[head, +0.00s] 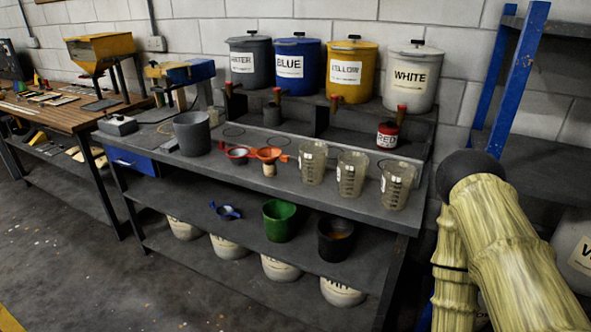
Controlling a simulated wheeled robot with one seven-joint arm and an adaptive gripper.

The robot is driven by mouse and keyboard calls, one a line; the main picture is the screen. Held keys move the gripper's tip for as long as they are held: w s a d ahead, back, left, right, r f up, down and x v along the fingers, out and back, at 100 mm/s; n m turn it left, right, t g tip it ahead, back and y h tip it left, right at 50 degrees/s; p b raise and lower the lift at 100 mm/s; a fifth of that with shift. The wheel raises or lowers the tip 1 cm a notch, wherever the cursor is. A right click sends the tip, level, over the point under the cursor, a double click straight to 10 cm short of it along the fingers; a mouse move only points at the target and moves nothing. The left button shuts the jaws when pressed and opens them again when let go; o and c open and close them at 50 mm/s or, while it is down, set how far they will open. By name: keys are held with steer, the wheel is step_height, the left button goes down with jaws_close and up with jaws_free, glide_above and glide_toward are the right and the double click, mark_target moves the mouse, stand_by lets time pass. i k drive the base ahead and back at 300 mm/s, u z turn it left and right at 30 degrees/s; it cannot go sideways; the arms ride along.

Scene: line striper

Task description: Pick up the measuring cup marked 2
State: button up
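Three clear measuring cups stand upright in a row near the front edge of the grey workbench's top (260,195): a left cup (313,163), a middle cup (351,174) and a right cup (396,186). They have dark graduation lines on their sides. The marks are too small to read, so I cannot tell which cup is marked 2. The cups stand apart from the shelf behind them. My gripper is not in view.
Orange funnels (269,154) and a grey bucket (192,133) stand left of the cups. A red-labelled pot (387,135) is behind them. Labelled tanks (411,78) line the raised shelf. A green bucket (279,220) sits on the lower shelf. A blue post (512,75) rises at right.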

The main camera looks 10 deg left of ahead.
mark_target(313, 155)
steer(key=u, duration=0.8)
steer(key=i, duration=0.65)
steer(key=z, duration=0.75)
